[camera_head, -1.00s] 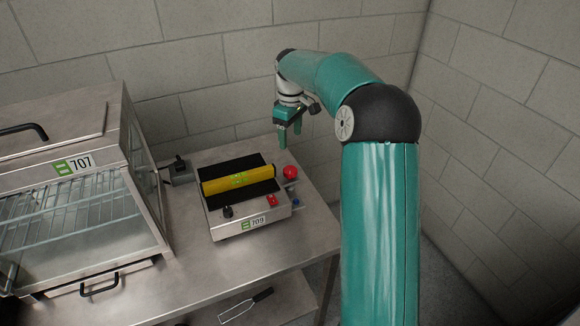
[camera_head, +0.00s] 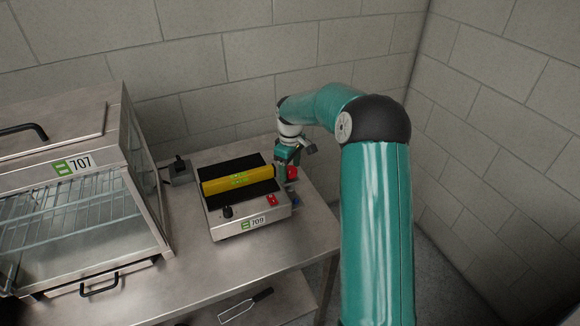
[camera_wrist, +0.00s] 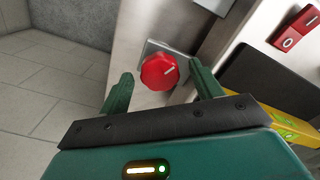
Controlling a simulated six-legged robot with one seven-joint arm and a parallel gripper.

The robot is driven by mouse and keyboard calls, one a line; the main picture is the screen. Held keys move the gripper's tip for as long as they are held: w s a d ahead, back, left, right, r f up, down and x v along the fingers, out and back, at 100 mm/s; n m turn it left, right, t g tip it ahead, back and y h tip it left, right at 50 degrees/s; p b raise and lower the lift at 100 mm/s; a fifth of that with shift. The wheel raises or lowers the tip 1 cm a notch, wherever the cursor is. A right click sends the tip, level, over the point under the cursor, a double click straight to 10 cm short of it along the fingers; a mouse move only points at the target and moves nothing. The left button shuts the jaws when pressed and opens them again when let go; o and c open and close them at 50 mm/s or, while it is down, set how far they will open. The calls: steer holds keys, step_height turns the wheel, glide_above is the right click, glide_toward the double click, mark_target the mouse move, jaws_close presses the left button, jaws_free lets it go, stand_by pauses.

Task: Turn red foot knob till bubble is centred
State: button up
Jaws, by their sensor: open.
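The red foot knob (camera_wrist: 159,71) is at the device's right side, with a white line pointing to the upper right in the wrist view. It shows partly in the head view (camera_head: 292,173), beside my gripper (camera_head: 284,180). In the wrist view my gripper (camera_wrist: 162,84) is open, one green finger on each side of the knob, with visible gaps. The yellow spirit level (camera_head: 238,180) lies across the black top of the steel device (camera_head: 232,225) marked 709. Its green vial shows, but the bubble is too small to read.
A blue knob (camera_head: 295,200) sits at the device's front right, and a red switch (camera_wrist: 296,29) is on its front. A glass display case (camera_head: 85,220) marked 707 stands at the left. The steel table (camera_head: 180,270) is clear in front. Block walls stand behind and right.

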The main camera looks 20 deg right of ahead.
steer(key=shift+c, duration=0.5)
steer(key=c, duration=0.9)
steer(key=m, duration=0.5)
steer(key=shift+m, duration=0.3)
steer(key=m, duration=1)
steer(key=shift+m, duration=0.4)
steer(key=m, duration=0.5)
steer(key=shift+s+f, duration=0.1)
steer(key=shift+f, duration=0.05)
steer(key=shift+m, duration=0.3)
